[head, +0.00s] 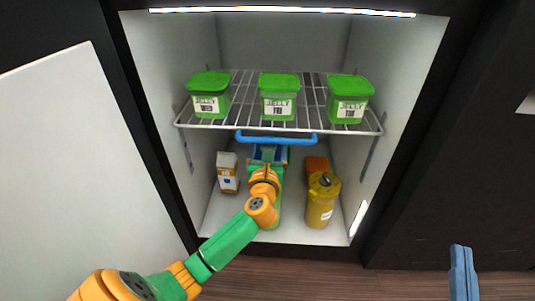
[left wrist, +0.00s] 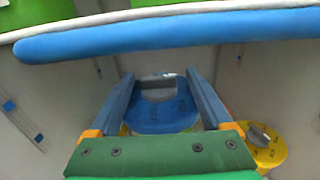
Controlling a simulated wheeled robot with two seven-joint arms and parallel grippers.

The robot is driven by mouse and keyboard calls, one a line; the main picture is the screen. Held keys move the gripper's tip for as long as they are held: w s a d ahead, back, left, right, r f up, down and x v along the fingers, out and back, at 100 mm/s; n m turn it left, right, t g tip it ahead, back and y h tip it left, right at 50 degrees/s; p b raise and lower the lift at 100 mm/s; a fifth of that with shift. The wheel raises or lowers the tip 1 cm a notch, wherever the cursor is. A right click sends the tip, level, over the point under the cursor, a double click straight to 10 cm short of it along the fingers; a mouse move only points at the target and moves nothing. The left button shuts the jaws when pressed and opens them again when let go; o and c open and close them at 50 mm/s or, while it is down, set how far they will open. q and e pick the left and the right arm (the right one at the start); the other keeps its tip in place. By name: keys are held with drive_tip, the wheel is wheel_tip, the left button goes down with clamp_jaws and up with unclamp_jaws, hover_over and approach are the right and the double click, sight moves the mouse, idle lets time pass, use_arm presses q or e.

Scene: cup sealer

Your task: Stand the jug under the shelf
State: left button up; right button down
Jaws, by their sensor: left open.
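My left arm reaches into the lit cabinet, and my left gripper (head: 268,153) is under the wire shelf (head: 310,122), just below its blue front bar (head: 277,138). In the left wrist view, the left gripper's fingers (left wrist: 160,88) are open, one on each side of a blue jug-like thing (left wrist: 160,118) with a round top. I cannot tell whether they touch it. My arm hides most of it in the head view. A yellow jug (head: 321,202) stands upright on the cabinet floor to the right. Part of my right gripper (head: 463,272) shows at the lower right; its opening is unclear.
Three green-lidded jelly tubs (head: 209,95) stand in a row on the shelf. A white and orange carton (head: 228,171) stands at the left of the cabinet floor, and an orange thing (head: 316,164) is behind the yellow jug. The white door (head: 75,170) stands open at left.

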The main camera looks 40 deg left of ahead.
use_arm(q)
drive_tip(key=p+v, duration=0.1)
drive_tip(key=v, duration=0.4)
drive_tip(key=shift+w+r, duration=0.1)
drive_tip(key=p+v, duration=0.1)
drive_tip(key=v, duration=0.5)
drive_tip(key=s+d+r+m+t+h, duration=0.1)
drive_tip(key=d+r+m+t+h, duration=0.25)
drive_tip(key=d+m+h, duration=0.55)
drive_tip(key=s+d+r+m+t+h, duration=0.1)
drive_tip(key=d+r+m+t+h, duration=0.3)
drive_tip(key=m, duration=0.9)
drive_tip(key=s+d+f+m+g+h, duration=0.3)
drive_tip(key=d+f+m+g, duration=0.5)
drive_tip(key=m, duration=1)
drive_tip(key=s+a+f+m+g+y, duration=0.3)
drive_tip(key=a+f+m+g+y, duration=0.1)
drive_tip(key=a+f, duration=0.3)
drive_tip(key=shift+a+f+m+y, duration=0.15)
drive_tip(key=shift+f+m+y, duration=0.15)
drive_tip(key=shift+f+y, duration=0.35)
use_arm(e)
drive_tip(key=s+d+f+g+h, duration=0.1)
drive_tip(key=s+f+g, duration=0.1)
drive_tip(key=f+g, duration=0.2)
drive_tip(key=s+d+f+g+h, duration=0.2)
drive_tip(key=f+g, duration=0.3)
drive_tip(key=f, duration=0.6)
drive_tip(key=shift+f+m+g, duration=0.3)
drive_tip(key=shift+m, duration=0.1)
